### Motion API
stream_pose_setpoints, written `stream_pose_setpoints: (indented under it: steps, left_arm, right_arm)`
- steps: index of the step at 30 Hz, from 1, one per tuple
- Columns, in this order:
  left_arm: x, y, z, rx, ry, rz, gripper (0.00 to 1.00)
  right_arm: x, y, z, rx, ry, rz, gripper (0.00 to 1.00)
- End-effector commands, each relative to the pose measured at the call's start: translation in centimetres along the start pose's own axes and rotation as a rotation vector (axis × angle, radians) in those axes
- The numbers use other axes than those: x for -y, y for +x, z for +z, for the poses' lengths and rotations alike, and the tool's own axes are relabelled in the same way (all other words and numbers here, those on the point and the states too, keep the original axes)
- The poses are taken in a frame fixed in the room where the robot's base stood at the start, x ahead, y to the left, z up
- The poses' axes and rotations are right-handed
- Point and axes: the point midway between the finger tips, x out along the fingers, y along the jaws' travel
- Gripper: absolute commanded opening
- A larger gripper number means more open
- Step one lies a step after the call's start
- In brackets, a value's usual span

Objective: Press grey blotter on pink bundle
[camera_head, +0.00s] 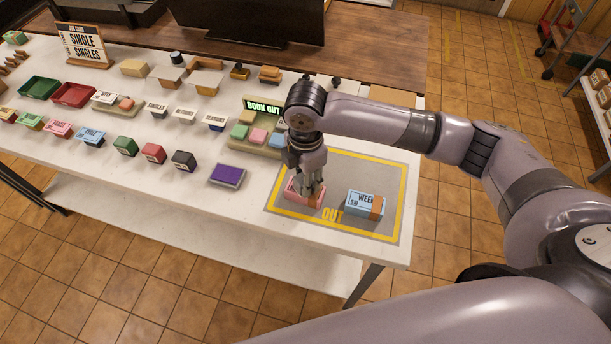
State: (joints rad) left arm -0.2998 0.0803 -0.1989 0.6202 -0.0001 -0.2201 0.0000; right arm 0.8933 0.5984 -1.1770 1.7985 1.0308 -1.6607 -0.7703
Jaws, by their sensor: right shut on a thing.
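The pink bundle (291,193) lies on the marked mat (345,170) near the table's front right, with a brown band on its right part. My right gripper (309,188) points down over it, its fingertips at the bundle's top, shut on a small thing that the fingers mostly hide. I take this to be the grey blotter, but its shape does not show clearly. Whether it touches the bundle cannot be told. My left gripper is out of view.
A blue bundle (359,203) lies on the mat to the right of the pink one. A purple pad (227,174) and several small coloured blocks stand to the left. A tray (247,140) with coloured pieces stands behind.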

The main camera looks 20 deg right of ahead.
Motion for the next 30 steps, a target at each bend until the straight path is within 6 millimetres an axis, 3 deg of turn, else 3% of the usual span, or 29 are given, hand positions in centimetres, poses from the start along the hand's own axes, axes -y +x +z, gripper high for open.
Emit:
stream_pose_setpoints:
  steps: [30]
  left_arm:
    - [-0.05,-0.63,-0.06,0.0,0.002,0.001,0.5]
  right_arm:
    - [0.07,0.13,-0.03,0.0,-0.001,-0.002,0.12]
